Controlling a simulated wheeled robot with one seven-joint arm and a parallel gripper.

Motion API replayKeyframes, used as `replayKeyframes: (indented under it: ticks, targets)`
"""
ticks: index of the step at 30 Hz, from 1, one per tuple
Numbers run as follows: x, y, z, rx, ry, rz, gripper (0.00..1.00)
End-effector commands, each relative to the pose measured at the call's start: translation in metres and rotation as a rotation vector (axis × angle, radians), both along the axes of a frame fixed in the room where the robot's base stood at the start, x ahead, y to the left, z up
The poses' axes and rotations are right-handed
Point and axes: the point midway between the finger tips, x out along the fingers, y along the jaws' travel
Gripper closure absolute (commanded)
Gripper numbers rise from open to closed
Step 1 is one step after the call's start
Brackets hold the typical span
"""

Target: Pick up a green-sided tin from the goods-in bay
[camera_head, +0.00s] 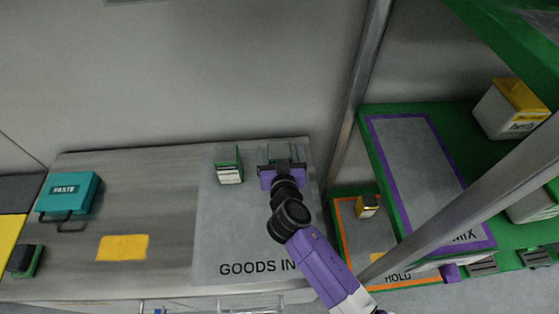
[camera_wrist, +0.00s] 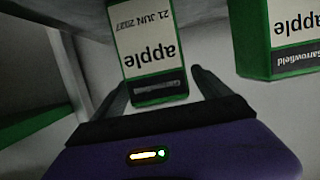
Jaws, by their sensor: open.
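Two green-sided tins with pale "apple" labels show in the wrist view. The nearer tin (camera_wrist: 155,45) stands between my gripper's fingers (camera_wrist: 162,86), one finger on each side, and I see no firm grip on it. Its label reads upside down, with "21 JUN 2027". The other tin (camera_wrist: 292,40) is to the right, outside the fingers. In the head view, one tin (camera_head: 229,168) stands on the grey goods-in bay (camera_head: 235,235). My open gripper (camera_head: 282,158) is to its right, over the same bay, and mostly hides the nearer tin.
A teal "PASTE" case (camera_head: 68,192) and a yellow patch (camera_head: 123,248) lie left on the bench. A metal post (camera_head: 358,85) rises right of the bay. Beyond it are a purple-edged shelf (camera_head: 412,150) and an orange-edged "HOLD" area (camera_head: 345,235) with a small yellow-topped item (camera_head: 368,206).

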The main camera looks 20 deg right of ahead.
Motion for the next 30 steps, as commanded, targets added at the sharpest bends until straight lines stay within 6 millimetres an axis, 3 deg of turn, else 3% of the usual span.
replayKeyframes:
  ticks: [5,6,19,30]
  targets:
    - [0.0000,-0.0002,-0.0005,0.000,0.001,0.000,0.13]
    - [-0.0001,-0.0002,-0.0005,0.000,0.001,0.000,0.17]
    - [-0.0004,-0.0001,-0.0004,0.000,0.001,0.000,1.00]
    - [0.0004,0.0001,0.0047,0.000,-0.003,0.000,1.00]
